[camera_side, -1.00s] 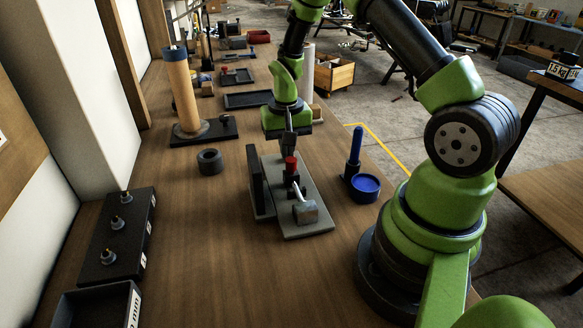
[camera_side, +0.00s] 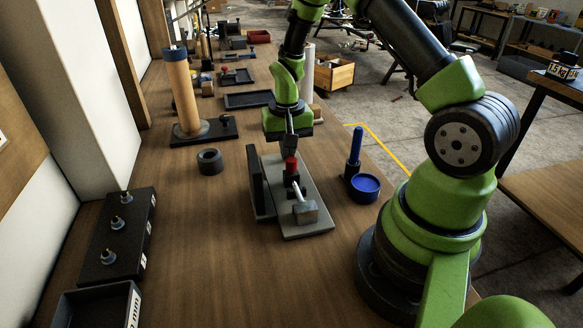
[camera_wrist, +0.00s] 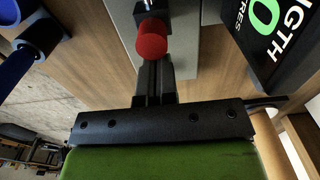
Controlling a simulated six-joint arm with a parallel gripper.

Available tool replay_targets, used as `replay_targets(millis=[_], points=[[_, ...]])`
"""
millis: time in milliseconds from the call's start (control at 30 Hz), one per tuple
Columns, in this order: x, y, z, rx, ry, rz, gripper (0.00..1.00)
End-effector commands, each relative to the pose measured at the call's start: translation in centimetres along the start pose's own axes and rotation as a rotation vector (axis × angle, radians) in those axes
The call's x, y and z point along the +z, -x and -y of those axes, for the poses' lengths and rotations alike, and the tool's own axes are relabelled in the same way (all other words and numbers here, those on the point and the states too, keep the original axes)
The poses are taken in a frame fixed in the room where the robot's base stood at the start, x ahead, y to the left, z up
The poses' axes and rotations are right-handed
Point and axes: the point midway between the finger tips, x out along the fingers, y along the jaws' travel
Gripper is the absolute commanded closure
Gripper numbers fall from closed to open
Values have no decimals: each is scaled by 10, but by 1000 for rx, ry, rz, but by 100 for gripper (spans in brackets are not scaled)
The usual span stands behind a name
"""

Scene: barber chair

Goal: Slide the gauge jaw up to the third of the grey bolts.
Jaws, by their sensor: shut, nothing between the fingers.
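The gauge (camera_side: 313,222) is a grey plate with a dark upright wall (camera_side: 257,185) along its left side. A red knob (camera_side: 291,164) on a dark slider, which looks like the jaw, stands at mid-plate and also shows in the wrist view (camera_wrist: 152,40). A grey bolt-like piece with a blocky head (camera_side: 306,212) lies on the near part of the plate. My gripper (camera_side: 291,151) is shut and empty, pointing down just behind the knob. In the wrist view its fingertips (camera_wrist: 153,66) appear against the knob; contact is unclear. Three small grey bolts (camera_side: 117,223) stand on a black block.
A blue cup (camera_side: 365,187) with a blue upright handle beside it stands right of the gauge. A dark ring (camera_side: 210,161) lies to its left. An open black bin (camera_side: 95,308) is at near left. A tan cylinder (camera_side: 182,95) stands behind. The near middle bench is clear.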

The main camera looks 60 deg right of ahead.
Motion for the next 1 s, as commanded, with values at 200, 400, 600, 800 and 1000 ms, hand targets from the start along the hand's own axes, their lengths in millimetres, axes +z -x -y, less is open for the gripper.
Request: replay_targets(millis=[200, 400, 600, 800, 1000], points=[[-2, -1, 0, 2, -3, 7, 100], [-10, -1, 0, 1, -2, 5, 100], [-12, 6, 0, 0, -1, 1, 100], [-12, 28, 0, 0, 0, -1, 100], [-12, 49, 0, 0, 0, -2, 100]])
